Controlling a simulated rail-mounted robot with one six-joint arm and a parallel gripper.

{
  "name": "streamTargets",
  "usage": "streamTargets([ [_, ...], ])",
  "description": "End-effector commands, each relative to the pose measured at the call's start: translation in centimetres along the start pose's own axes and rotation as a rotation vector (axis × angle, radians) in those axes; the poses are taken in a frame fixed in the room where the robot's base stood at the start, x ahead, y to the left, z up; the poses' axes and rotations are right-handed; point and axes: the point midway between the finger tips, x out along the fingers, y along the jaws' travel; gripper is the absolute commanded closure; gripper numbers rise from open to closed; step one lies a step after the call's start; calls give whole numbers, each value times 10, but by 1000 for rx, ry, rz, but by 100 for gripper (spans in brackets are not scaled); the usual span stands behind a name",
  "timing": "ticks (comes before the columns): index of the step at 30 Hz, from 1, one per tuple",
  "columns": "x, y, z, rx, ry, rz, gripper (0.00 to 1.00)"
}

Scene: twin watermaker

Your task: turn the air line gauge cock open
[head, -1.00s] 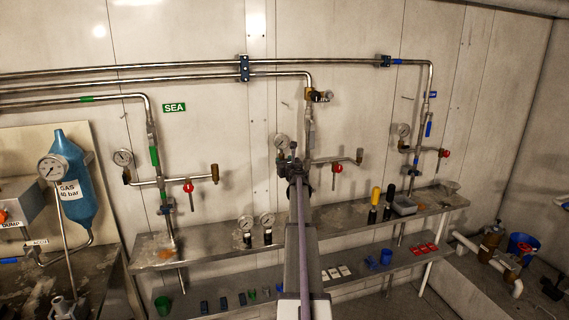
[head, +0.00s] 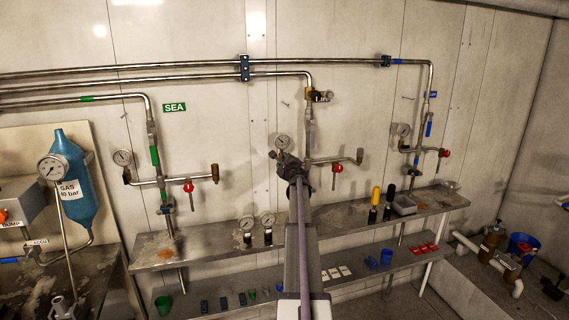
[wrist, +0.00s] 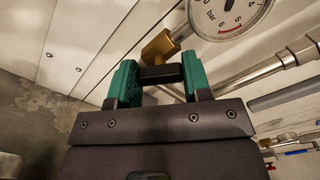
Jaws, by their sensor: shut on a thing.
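In the wrist view, my gripper (wrist: 160,82) has its two green fingers closed on the short black handle (wrist: 160,74) of a small brass cock (wrist: 159,45). The cock sits just beside the round pressure gauge (wrist: 236,14), whose dial is cut off by the top edge. In the head view, my gripper (head: 283,160) is at the middle pipe branch, right below its gauge (head: 282,142). My arm and gripper hide the cock there. The handle lies across the gap between the fingers.
A red-handled valve (head: 338,168) hangs just right of my gripper on the same branch. The left branch has another gauge (head: 123,157), the right branch one more (head: 403,130). A metal shelf (head: 335,224) with loose gauges (head: 246,224) runs below.

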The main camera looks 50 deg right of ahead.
Motion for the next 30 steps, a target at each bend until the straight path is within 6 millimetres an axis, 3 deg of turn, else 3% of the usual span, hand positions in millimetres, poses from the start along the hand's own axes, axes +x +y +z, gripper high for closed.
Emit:
streamTargets([
  [15,0,1,0,-443,0,0,79],
  [30,0,1,0,-610,0,0,79],
])
